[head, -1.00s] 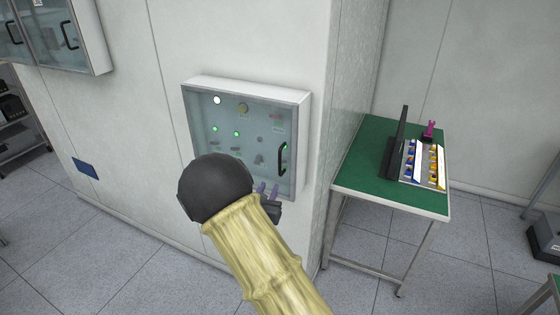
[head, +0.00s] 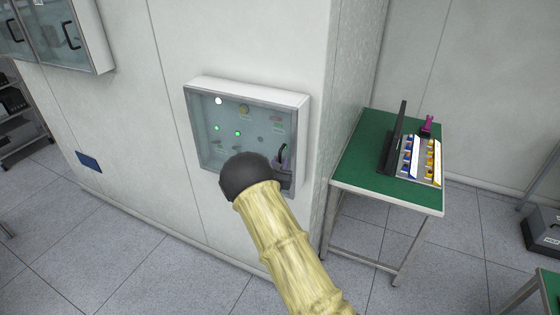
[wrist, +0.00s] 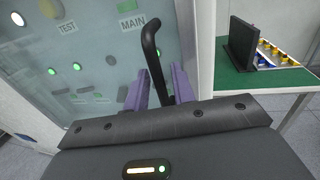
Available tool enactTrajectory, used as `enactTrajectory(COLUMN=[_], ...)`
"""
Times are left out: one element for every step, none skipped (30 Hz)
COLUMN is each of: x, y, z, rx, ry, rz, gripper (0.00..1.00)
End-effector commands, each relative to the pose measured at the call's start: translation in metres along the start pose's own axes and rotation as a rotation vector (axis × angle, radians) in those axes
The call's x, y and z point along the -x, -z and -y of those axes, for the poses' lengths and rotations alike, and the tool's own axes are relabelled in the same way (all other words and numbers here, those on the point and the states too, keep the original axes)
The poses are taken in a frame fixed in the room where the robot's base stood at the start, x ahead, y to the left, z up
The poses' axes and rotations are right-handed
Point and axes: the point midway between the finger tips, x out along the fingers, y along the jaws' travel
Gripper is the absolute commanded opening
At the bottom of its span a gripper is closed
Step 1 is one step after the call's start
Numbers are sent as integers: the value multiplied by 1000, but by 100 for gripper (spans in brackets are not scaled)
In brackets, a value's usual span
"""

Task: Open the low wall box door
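The low wall box (head: 196,133) is a light metal case with a glass door, fixed to the white wall in the head view. Its door (wrist: 100,55) looks shut, with lit buttons and labels behind the glass. The black door handle (head: 283,150) is an upright bar at the door's right side; it also shows in the wrist view (wrist: 150,45). My gripper (wrist: 161,76) has its two purple fingers apart, one on each side of the handle's lower part. Whether either finger touches the handle is unclear.
A green-topped table (head: 365,165) with a black panel (head: 394,140) and a parts tray (head: 420,160) stands right of the wall corner. A higher glass wall cabinet (head: 50,35) hangs at upper left. The floor (head: 130,250) before the wall is clear.

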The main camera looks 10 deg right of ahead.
Motion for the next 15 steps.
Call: enactTrajectory(x=[-1,-1,-1,-1,-1,-1,-1,-1,0,0,0,0,0,0,0], y=[0,0,1,1,1,1,1,1,1,0,0,0,0,0,0], z=[0,0,0,0,0,0,0,0,0,0,0,0,0,0,0], rx=[0,1,1,1,1,1,1,0,0,0,0,0,0,0,0], ry=[0,0,0,0,0,0,0,0,0,0,0,0,1,1,1], rz=[-1,-1,-1,-1,0,0,0,0,0,0,0,0,0,0,0], gripper=[25,25,25,25,25,25,25,21,14,8,2,0,0,0,0])
